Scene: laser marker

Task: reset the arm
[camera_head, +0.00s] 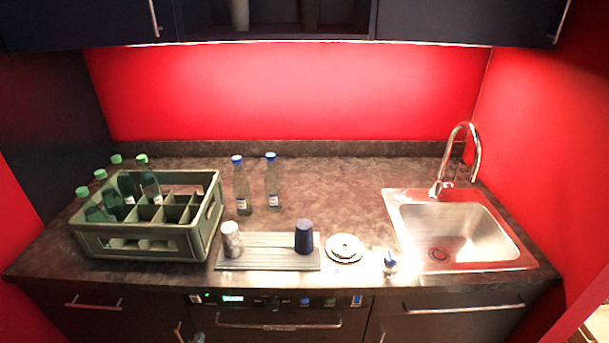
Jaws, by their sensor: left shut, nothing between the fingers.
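Only a small grey tip of my left gripper (197,338) shows at the bottom edge of the head view, in front of the lower cabinets and below the counter edge. It is shut and empty, and the rest of it is out of frame. It touches none of the things on the counter. My right gripper is not in view.
A green crate (205,228) with several green-capped bottles stands on the counter's left. Two blue-capped bottles (240,190) (273,185) stand behind a grey board (270,262) bearing a speckled cup (231,240) and dark cup (304,237). A sink (455,230) is at right.

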